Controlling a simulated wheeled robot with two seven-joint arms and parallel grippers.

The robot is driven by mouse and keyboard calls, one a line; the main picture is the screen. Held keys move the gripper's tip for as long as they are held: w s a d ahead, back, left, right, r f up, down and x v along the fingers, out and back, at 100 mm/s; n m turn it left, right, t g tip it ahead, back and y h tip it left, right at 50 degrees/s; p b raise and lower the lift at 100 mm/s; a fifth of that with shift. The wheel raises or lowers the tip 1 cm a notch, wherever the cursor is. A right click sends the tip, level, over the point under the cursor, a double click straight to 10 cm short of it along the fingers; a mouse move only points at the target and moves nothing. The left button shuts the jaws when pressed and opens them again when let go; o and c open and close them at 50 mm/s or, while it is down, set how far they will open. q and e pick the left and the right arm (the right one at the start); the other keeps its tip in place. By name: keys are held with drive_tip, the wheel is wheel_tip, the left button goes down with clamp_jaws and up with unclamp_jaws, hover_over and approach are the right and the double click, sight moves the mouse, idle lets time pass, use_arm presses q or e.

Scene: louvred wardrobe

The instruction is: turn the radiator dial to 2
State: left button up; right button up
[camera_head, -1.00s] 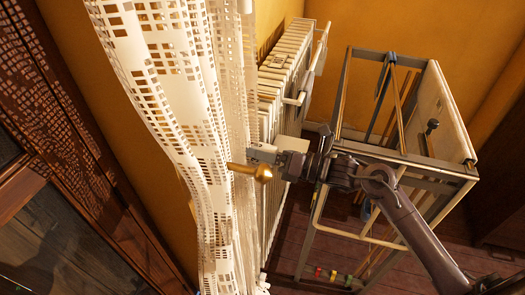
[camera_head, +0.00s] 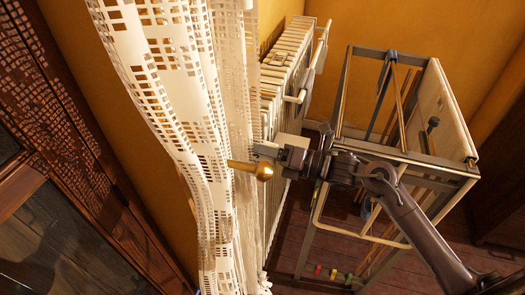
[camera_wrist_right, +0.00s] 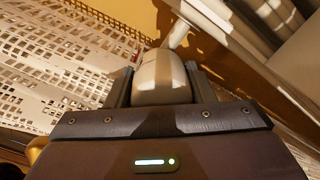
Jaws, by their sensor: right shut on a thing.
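The radiator (camera_head: 272,97) is a white ribbed unit on the wall behind the lace curtain in the head view. My right gripper (camera_head: 265,150) is at its near end, beside the curtain. In the right wrist view, a rounded cream dial (camera_wrist_right: 162,78) sits between the two fingers, and the gripper is shut on it. A pale stem (camera_wrist_right: 178,35) shows beyond the dial. I cannot read any numbers or mark on the dial. In the head view the gripper and curtain hide the dial. My left gripper is not in view.
The white lace curtain (camera_head: 205,130) hangs close to the gripper. A metal-framed rack (camera_head: 436,165) stands to the right, behind my right arm. A dark wooden wardrobe (camera_head: 50,130) is at the left.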

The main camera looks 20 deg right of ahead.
drive_tip(key=m, duration=0.2)
drive_tip(key=shift+m, duration=0.4)
drive_tip(key=m, duration=0.2)
drive_tip(key=shift+m, duration=0.3)
drive_tip(key=m+p, duration=0.2)
drive_tip(key=m, duration=0.3)
drive_tip(key=shift+g, duration=0.4)
drive_tip(key=m+p, duration=0.2)
drive_tip(key=m, duration=0.3)
drive_tip(key=shift+m+p, duration=0.3)
drive_tip(key=shift+p, duration=0.05)
drive_tip(key=m+p, duration=0.2)
drive_tip(key=m, duration=0.1)
drive_tip(key=shift+m+g, duration=0.3)
drive_tip(key=shift+f+m+p, duration=0.15)
drive_tip(key=shift+m+p, duration=0.2)
drive_tip(key=shift+m, duration=0.35)
drive_tip(key=o, duration=1)
drive_tip(key=shift+c, duration=0.2)
